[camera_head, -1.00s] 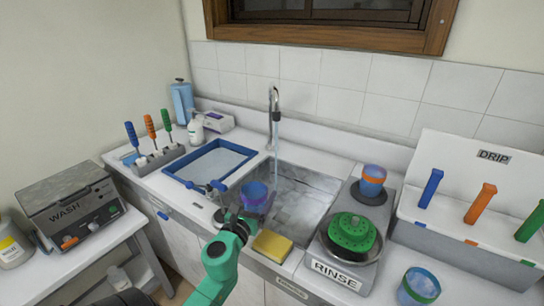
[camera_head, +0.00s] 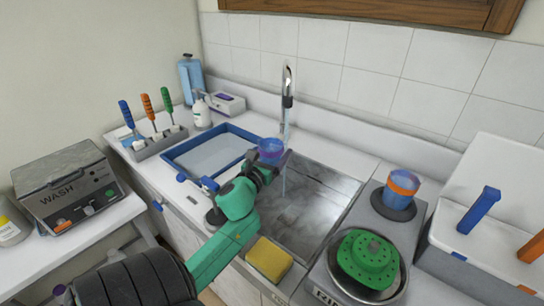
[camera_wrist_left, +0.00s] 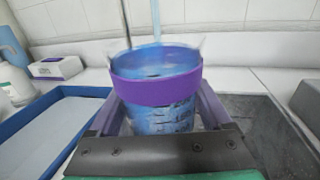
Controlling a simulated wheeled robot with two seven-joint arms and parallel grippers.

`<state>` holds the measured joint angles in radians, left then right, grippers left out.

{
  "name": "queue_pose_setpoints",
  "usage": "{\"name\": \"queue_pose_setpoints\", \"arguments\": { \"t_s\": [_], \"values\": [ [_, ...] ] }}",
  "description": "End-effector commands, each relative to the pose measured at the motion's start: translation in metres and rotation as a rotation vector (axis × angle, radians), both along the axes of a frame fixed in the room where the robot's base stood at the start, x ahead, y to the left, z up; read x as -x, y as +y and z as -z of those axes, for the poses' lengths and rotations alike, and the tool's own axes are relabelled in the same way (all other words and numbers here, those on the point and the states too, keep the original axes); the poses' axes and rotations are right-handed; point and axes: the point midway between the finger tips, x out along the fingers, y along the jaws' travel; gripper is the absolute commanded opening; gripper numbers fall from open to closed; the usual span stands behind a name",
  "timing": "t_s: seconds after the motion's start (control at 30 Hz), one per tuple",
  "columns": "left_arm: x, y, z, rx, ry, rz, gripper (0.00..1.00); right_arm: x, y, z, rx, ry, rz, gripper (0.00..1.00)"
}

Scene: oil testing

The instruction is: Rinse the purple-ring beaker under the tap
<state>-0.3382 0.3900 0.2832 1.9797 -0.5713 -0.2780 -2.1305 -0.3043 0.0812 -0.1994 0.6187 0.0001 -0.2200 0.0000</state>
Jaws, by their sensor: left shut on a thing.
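The purple-ring beaker (camera_head: 271,151) is a bluish cup with a purple band, held upright over the left part of the sink (camera_head: 312,213). My left gripper (camera_head: 273,165) is shut on it; in the left wrist view the gripper's fingers (camera_wrist_left: 166,112) flank the beaker (camera_wrist_left: 157,92) on both sides. The curved metal tap (camera_head: 289,85) stands behind the sink. A bluish stream of water (camera_wrist_left: 156,22) comes down behind or into the beaker's top in the left wrist view; I cannot tell which. My right gripper is not in view.
A blue-rimmed tray (camera_head: 180,160) lies left of the sink, with a tool rack (camera_head: 161,143) beyond it. A yellow sponge (camera_head: 269,259) lies at the sink's front edge. Right of it are a green rack (camera_head: 367,262) and an orange-ring beaker (camera_head: 401,190).

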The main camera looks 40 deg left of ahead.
Motion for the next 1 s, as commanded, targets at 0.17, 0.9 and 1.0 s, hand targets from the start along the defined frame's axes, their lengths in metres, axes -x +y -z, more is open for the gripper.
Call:
{"name": "queue_pose_setpoints", "arguments": {
  "t_s": [0.17,0.9,1.0],
  "values": [
    [-0.026,0.009,0.000,-0.002,-0.003,0.000,0.24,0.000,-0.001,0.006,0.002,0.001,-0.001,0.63],
    [-0.103,0.034,-0.001,0.000,-0.001,0.000,0.24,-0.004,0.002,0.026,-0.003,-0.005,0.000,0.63],
    [-0.102,0.034,-0.001,0.000,-0.001,0.000,0.24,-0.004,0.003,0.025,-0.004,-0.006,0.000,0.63]
  ]
}}
